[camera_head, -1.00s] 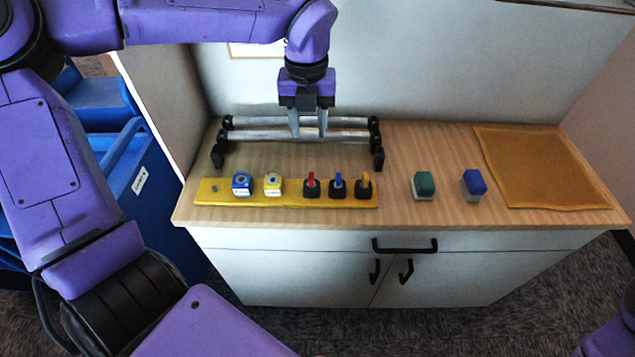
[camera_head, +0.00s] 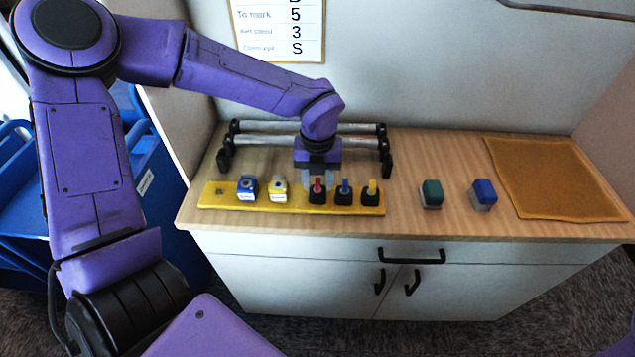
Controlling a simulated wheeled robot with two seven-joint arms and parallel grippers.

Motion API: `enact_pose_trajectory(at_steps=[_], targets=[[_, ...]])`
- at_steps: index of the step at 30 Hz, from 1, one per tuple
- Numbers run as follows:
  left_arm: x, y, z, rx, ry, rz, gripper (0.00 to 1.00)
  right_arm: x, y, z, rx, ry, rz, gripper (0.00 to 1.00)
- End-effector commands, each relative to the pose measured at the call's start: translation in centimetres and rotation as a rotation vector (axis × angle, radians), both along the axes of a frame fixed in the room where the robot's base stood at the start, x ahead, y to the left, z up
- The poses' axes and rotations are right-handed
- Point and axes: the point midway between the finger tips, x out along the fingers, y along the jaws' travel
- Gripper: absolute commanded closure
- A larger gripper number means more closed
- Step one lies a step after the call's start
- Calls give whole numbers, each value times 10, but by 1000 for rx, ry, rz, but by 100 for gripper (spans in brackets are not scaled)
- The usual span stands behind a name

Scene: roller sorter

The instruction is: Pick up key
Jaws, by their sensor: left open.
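A yellow board (camera_head: 222,201) lies along the front of the wooden counter. On its right half, three keys stand in a row in black bases: a red key (camera_head: 317,186), a blue key (camera_head: 345,187) and a yellow key (camera_head: 372,187). My left gripper (camera_head: 317,181) points down, open, with its fingers at the red key, one to each side of it in the picture. I cannot tell whether the fingers touch the key. My right gripper is out of view.
A roller rack (camera_head: 360,142) stands behind. A green block (camera_head: 432,194), another blue block (camera_head: 483,195) and an orange mat (camera_head: 555,178) are on the right.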

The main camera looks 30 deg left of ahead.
Motion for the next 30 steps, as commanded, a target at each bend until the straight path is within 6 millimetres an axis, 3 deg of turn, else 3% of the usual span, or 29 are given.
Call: enact_pose_trajectory(at_steps=[5, 9, 20, 30], targets=[[0, 0, 0, 1, -1, 0, 57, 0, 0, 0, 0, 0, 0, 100], [0, 0, 0, 1, -1, 0, 100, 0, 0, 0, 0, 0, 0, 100], [1, 0, 5, 1, -3, 0, 100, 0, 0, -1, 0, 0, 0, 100], [1, 0, 79, 0, -5, 2, 100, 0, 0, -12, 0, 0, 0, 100]])
